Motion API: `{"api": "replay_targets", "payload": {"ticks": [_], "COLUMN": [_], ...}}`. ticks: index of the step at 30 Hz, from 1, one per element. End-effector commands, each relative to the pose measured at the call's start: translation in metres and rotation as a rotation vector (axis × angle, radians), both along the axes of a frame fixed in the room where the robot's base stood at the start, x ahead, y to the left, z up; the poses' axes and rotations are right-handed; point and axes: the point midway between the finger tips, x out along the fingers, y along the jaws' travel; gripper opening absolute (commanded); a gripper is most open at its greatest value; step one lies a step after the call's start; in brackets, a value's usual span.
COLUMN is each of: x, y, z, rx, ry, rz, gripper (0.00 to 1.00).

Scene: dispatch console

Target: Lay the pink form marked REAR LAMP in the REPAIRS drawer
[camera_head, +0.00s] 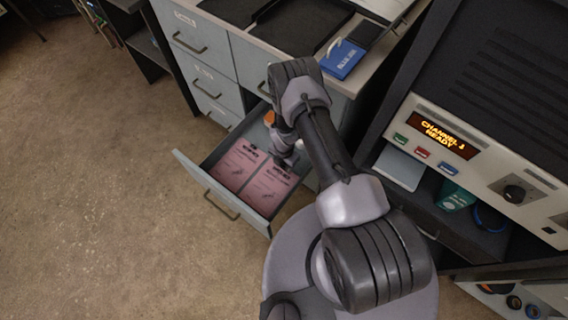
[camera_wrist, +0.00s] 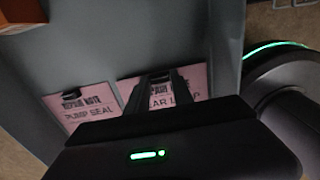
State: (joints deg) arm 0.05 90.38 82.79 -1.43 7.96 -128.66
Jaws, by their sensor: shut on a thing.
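The pink form marked REAR LAMP (camera_wrist: 200,82) shows in the wrist view, its lettering partly hidden by my gripper (camera_wrist: 157,90). My gripper is shut on this form at its dark top edge. In the head view the form (camera_head: 268,190) is the right one of two pink forms in the open drawer (camera_head: 192,166), with my gripper (camera_head: 283,165) at its upper end. It looks flat and low in the drawer; I cannot tell whether it touches the bottom. No REPAIRS label is readable on the drawer.
Another pink form marked PUMP SEAL (camera_wrist: 90,115) lies beside it on the left. An orange object (camera_head: 269,118) is at the drawer's back. A blue block (camera_head: 342,60) stands on the cabinet top. The console (camera_head: 470,150) is at the right. The floor at left is clear.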

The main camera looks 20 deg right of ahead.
Motion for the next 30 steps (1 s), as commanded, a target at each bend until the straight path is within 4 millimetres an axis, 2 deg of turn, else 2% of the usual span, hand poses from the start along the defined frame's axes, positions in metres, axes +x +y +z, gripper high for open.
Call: {"api": "replay_targets", "payload": {"ticks": [24,25,28,30], "x": [0.0001,0.0001,0.0001,0.0001], "y": [0.0001,0.0001,0.0001,0.0001], "z": [-0.0042,-0.0042,-0.0042,-0.0042], "rx": [0.000,0.000,0.000,0.000], "ry": [0.000,0.000,0.000,0.000], "rz": [-0.001,-0.001,-0.001,-0.001], "gripper": [0.00,0.30,0.50,0.54]}}
